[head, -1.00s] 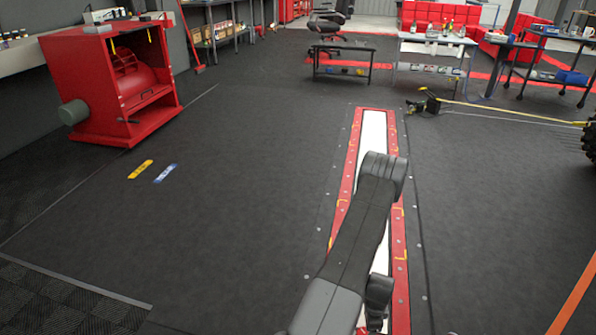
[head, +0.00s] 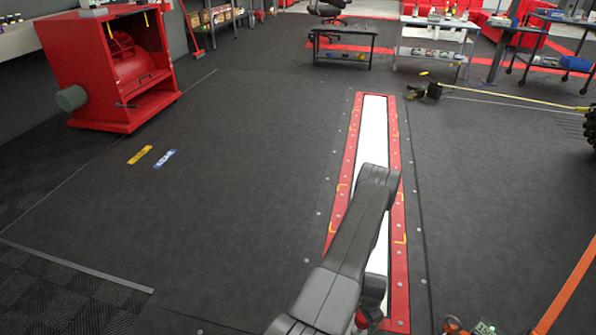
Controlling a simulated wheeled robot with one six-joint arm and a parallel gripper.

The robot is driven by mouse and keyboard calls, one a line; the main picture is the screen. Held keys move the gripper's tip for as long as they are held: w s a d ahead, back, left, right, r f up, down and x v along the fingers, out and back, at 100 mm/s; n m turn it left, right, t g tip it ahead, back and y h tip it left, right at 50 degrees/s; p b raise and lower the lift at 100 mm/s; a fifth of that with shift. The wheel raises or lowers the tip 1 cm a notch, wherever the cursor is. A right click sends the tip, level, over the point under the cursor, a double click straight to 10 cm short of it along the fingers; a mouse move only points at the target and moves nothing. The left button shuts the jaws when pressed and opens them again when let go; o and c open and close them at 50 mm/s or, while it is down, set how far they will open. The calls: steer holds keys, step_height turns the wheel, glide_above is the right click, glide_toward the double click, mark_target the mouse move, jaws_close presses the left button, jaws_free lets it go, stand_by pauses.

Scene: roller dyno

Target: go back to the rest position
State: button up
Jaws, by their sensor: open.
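My arm reaches up from the bottom of the head view, with its elbow over the red-framed floor strip (head: 398,262). The arm bends back down there, and its lower part is mostly hidden behind the upper link. My gripper cannot be made out; its fingers are hidden or below the picture's edge. Nothing held can be seen.
A red machine (head: 112,70) with a drum stands at the left. Yellow (head: 140,155) and blue (head: 165,158) labels lie on the floor. A low black table (head: 343,42) and a white bench (head: 436,42) stand at the back. The middle floor is clear.

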steer(key=n+b, duration=0.1)
steer(key=n, duration=0.5)
steer(key=n+b, duration=0.2)
steer(key=n, duration=0.2)
steer(key=shift+a+f, duration=0.1)
steer(key=shift+n+b, duration=0.4)
steer(key=shift+n, duration=0.5)
steer(key=shift+r, duration=0.2)
